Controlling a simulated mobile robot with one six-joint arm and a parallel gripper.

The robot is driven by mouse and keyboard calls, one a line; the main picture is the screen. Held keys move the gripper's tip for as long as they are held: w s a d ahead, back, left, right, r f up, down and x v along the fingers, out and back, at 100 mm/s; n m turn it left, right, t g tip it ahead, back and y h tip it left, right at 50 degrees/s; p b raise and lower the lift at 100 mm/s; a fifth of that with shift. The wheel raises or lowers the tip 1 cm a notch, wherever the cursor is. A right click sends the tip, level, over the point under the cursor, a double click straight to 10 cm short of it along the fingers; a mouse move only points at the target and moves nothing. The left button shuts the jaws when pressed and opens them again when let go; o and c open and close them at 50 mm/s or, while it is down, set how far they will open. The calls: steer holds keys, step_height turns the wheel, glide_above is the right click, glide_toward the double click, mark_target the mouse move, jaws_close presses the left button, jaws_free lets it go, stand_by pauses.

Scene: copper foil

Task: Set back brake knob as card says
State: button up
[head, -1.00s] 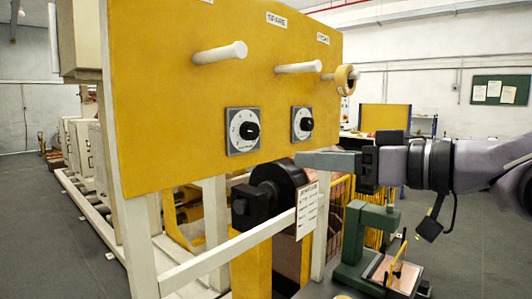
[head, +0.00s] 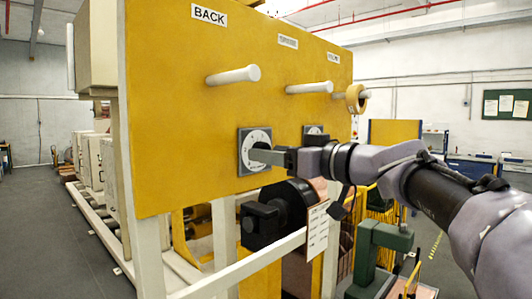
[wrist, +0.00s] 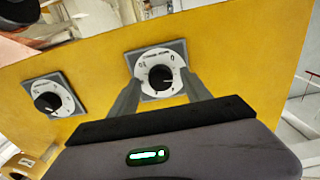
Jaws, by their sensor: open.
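The back brake knob is black on a white round dial with a grey square plate (head: 246,165), on the yellow panel below the "BACK" label (head: 209,14). In the wrist view this knob (wrist: 160,78) is between my two fingertips. My gripper (head: 258,155) is open in front of the dial and hides part of it in the head view; it also shows in the wrist view (wrist: 160,86). I cannot tell if the fingers touch the knob. Its pointer setting is not clear. A white card (head: 318,230) hangs at the right below the panel; its print is too small to read.
White pegs (head: 233,75) stick out above the dials, one bearing a tape roll (head: 355,98). A black roller end (head: 285,207) and a pale rail lie below.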

steer(key=shift+w+a, duration=0.2)
steer(key=shift+a, duration=0.05)
jaws_close()
